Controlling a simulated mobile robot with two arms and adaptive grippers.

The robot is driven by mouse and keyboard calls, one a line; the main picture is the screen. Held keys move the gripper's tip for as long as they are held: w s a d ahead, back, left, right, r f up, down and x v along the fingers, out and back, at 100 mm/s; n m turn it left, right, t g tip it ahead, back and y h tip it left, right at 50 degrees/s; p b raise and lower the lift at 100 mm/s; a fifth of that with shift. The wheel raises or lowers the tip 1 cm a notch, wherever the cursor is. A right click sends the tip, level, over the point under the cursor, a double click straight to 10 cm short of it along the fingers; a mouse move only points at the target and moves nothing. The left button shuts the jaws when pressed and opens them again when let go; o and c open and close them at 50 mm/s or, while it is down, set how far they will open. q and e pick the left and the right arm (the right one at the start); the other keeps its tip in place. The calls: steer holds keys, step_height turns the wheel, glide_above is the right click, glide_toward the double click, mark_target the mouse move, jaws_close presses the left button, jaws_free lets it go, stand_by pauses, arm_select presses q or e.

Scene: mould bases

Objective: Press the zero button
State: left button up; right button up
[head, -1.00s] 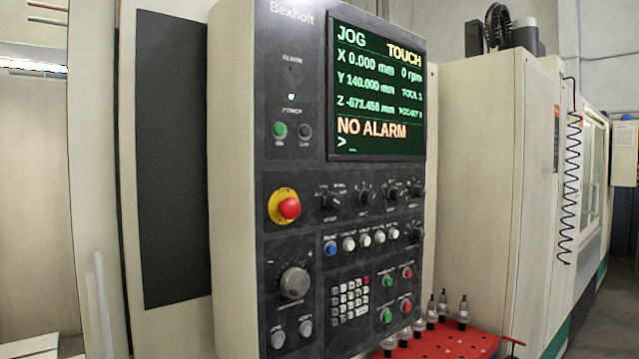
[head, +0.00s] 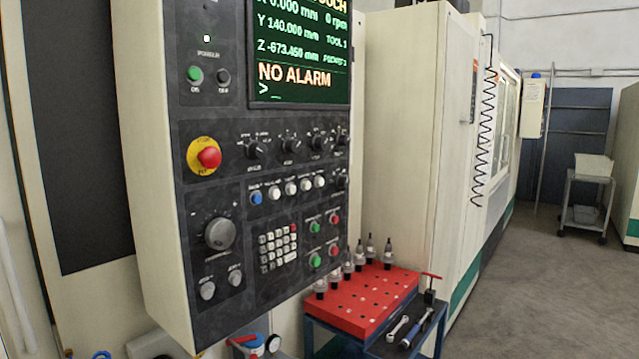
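The machine's black control panel (head: 230,215) fills the left half of the head view. Its keypad (head: 278,249) of small white keys with a red key sits low on the panel; the key labels are too small to read, so I cannot tell which is zero. A row of one blue button (head: 256,198) and several white buttons (head: 291,188) lies above it, with labels also unreadable. The screen (head: 301,60) shows NO ALARM, Y 140.000 mm and Z -673.450 mm; its top is cut off. Neither gripper is in view.
A red emergency stop (head: 209,157) and a large dial (head: 220,233) are left of the keypad. A red tool rack (head: 362,303) with several tool holders stands on a blue cart below right. Open grey floor (head: 540,285) lies at right; a small trolley (head: 587,205) stands beyond.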

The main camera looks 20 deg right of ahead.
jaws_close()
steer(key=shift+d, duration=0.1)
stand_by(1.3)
